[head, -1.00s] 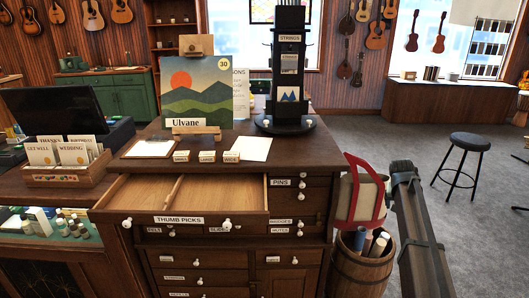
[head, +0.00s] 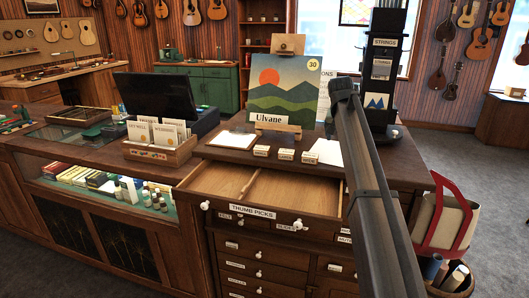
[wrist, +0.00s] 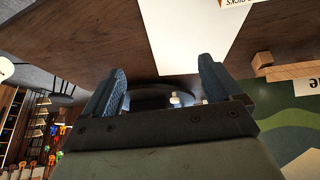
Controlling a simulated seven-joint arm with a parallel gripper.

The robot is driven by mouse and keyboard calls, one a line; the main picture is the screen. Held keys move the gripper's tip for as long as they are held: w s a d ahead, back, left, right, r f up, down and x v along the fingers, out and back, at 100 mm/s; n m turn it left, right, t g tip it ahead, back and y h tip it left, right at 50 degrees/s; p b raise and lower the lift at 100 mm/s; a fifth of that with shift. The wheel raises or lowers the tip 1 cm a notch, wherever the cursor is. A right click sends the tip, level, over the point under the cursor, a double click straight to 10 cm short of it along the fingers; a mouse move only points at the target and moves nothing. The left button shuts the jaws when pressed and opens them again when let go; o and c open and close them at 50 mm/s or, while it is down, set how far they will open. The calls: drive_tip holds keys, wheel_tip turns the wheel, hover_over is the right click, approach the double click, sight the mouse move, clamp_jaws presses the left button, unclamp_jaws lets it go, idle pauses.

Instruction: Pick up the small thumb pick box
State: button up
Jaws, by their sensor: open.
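The small thumb pick box (head: 261,150) is the leftmost of three little white-labelled boxes on the dark wooden cabinet top, behind the open thumb picks drawer. Its label is hard to read now. The middle box (head: 286,154) and the right box (head: 309,158) stand beside it. My gripper (wrist: 162,78) is open and empty in the wrist view, its blue-padded fingers apart above the cabinet top. A white label edge (wrist: 237,3) shows at the top of the wrist view; I cannot tell which box it belongs to. In the head view my arm rises right of the boxes.
The open drawer (head: 245,205) juts out in front of the boxes. The Ulvane painting (head: 284,92) stands on an easel behind them. A clipboard (head: 232,140) lies left, white paper (head: 328,151) right. A black strings tower (head: 381,75) stands further right.

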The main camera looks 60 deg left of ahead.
drive_tip(key=s+a+r+n+g, duration=0.1)
drive_tip(key=s+a+r, duration=0.1)
drive_tip(key=s+a, duration=0.4)
drive_tip(key=s+a+r, duration=0.1)
drive_tip(key=s+a, duration=0.3)
drive_tip(key=s, duration=0.5)
drive_tip(key=n+g, duration=0.1)
approach(261, 148)
drive_tip(key=shift+y, duration=0.3)
drive_tip(key=x, duration=0.9)
drive_tip(key=shift+w+d+f, duration=0.15)
drive_tip(key=shift+w+f, duration=0.05)
drive_tip(key=c, duration=1.1)
